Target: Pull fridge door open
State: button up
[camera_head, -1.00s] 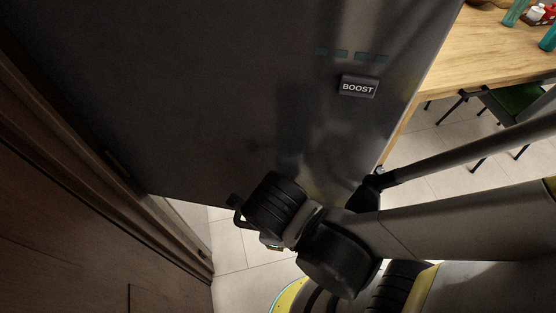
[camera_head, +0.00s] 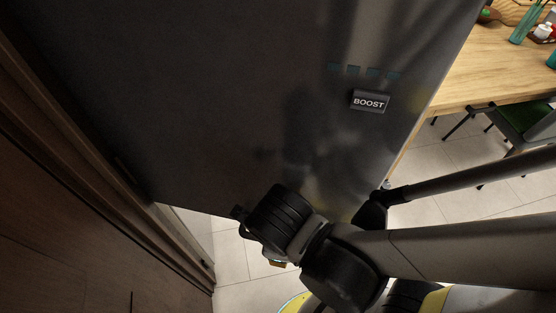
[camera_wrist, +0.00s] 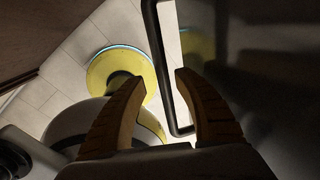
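The fridge door (camera_head: 230,110) is a large dark grey panel with a BOOST badge (camera_head: 369,101) and small teal marks, filling much of the head view. In the wrist view, its long black handle (camera_wrist: 157,60) runs down between the fingers of my gripper (camera_wrist: 160,77). The two tan fingers stand apart, one on each side of the handle's bar, with gaps visible. I cannot tell whether either finger touches it. In the head view, my arm's dark wrist covers the door's lower edge and hides the fingers.
Brown wood panelling (camera_head: 70,220) stands close on the left. Pale tiled floor (camera_head: 235,255) shows below the door. A wooden table (camera_head: 480,75) with bottles and a green-seated chair (camera_head: 525,120) stand at the right. My yellow-rimmed base is below.

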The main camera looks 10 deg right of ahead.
notch_tip(320, 180, up, 11)
jog(key=s, duration=0.2)
jog(key=shift+a, duration=0.3)
jog(key=shift+s+r, duration=0.1)
dwell(0.5)
